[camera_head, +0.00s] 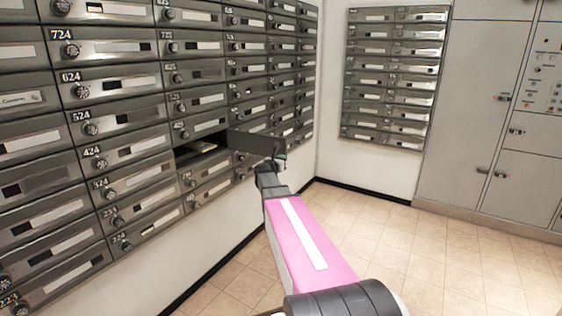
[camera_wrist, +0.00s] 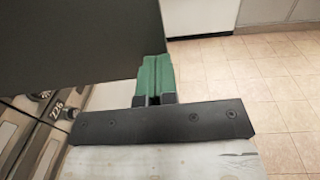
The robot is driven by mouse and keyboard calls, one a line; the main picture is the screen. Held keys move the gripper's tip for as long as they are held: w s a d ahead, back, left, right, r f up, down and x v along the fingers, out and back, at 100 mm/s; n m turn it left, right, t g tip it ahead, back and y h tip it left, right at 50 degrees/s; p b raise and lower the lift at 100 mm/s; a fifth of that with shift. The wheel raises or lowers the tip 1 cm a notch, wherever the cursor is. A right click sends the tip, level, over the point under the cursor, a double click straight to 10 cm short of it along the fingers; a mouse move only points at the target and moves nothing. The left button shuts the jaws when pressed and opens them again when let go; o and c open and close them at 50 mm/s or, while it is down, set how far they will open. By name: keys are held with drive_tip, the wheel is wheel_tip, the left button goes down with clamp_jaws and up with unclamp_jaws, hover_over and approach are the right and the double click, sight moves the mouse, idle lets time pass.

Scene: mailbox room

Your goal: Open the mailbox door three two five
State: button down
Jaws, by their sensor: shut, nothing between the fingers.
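One mailbox compartment (camera_head: 202,149) stands open in the left bank, in the column under a label that seems to read 425. Its own number is not readable. Its dark door (camera_head: 250,144) is swung out to the right, away from the bank. A pale item, perhaps mail, lies inside. My gripper (camera_head: 277,163) is at the outer end of this door. In the wrist view the door (camera_wrist: 78,38) is a large dark panel at upper left, and my green gripper fingers (camera_wrist: 154,78) are shut and empty beside its edge. I cannot tell whether they touch it.
Several shut mailboxes with round locks (camera_head: 88,128) fill the left wall. Another bank (camera_head: 395,78) hangs on the far wall, with grey cabinets (camera_head: 475,110) at right. The tiled floor (camera_head: 430,255) is clear.

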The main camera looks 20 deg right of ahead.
drive_tip(key=w+d+n+t+y, duration=0.1)
drive_tip(key=w+d, duration=0.5)
drive_tip(key=shift+d+t+y, duration=0.2)
drive_tip(key=shift+t+y, duration=0.1)
